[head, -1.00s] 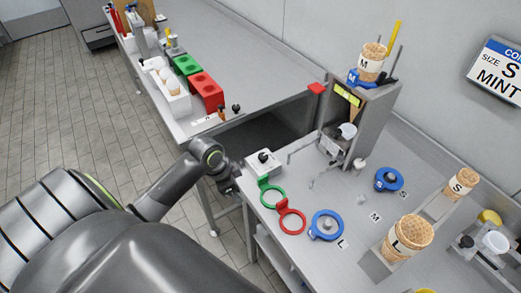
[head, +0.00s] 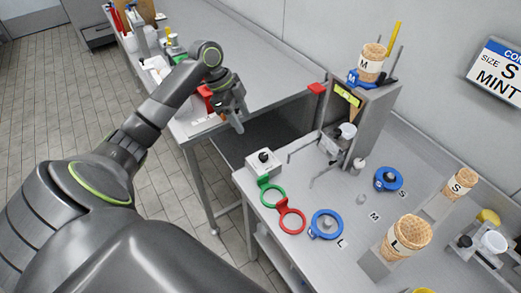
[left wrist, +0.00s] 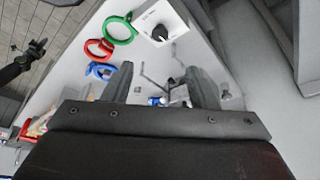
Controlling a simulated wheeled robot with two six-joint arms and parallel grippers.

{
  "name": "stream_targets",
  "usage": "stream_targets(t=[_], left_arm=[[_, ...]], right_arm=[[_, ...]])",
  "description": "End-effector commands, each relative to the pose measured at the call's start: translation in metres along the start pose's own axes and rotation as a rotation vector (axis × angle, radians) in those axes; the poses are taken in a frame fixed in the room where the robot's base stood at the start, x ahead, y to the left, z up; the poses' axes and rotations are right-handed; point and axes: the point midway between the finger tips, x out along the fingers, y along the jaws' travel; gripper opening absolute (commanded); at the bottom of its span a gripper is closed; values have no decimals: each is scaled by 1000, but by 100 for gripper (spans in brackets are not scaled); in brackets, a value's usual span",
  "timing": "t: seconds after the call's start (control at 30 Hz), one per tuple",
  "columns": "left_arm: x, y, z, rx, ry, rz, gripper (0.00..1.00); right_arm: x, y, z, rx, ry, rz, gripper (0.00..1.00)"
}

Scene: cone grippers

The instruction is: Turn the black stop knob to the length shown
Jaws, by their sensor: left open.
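A black knob (head: 263,156) sits on top of a small white box (head: 264,164) at the left corner of the near bench. The knob also shows in the left wrist view (left wrist: 160,33), with small print beside it that I cannot read. My left gripper (head: 238,122) is open and empty, above and beyond the box, over the gap between the benches. A wall sign (head: 498,72) reads size S, mint. A dark arm end that looks like my right gripper (left wrist: 36,50) shows at the left of the left wrist view; its jaws are too small to judge.
Green (head: 271,194), red (head: 291,220) and blue (head: 326,224) rings lie beside the box. A grey stand (head: 375,120) rises behind them. Labelled cones stand at the right, the L cone (head: 407,238) nearest.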

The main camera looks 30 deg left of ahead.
Motion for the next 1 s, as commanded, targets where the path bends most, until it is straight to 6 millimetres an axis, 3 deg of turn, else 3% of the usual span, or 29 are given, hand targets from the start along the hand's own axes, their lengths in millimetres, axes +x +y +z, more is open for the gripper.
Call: stream_targets(t=[0.4,0.6,0.8,1.0], left_arm=[[90,2,-2,-5,3,5,52],[126,1,-1,-4,1,2,52],[144,0,0,-2,1,-1,52],[148,0,0,-1,-1,-2,52]], right_arm=[[-20,7,0,-2,-4,6,0],[-25,9,0,-3,-4,8,0],[-27,9,0,-3,-5,8,0],[-27,9,0,-3,-5,8,0]])
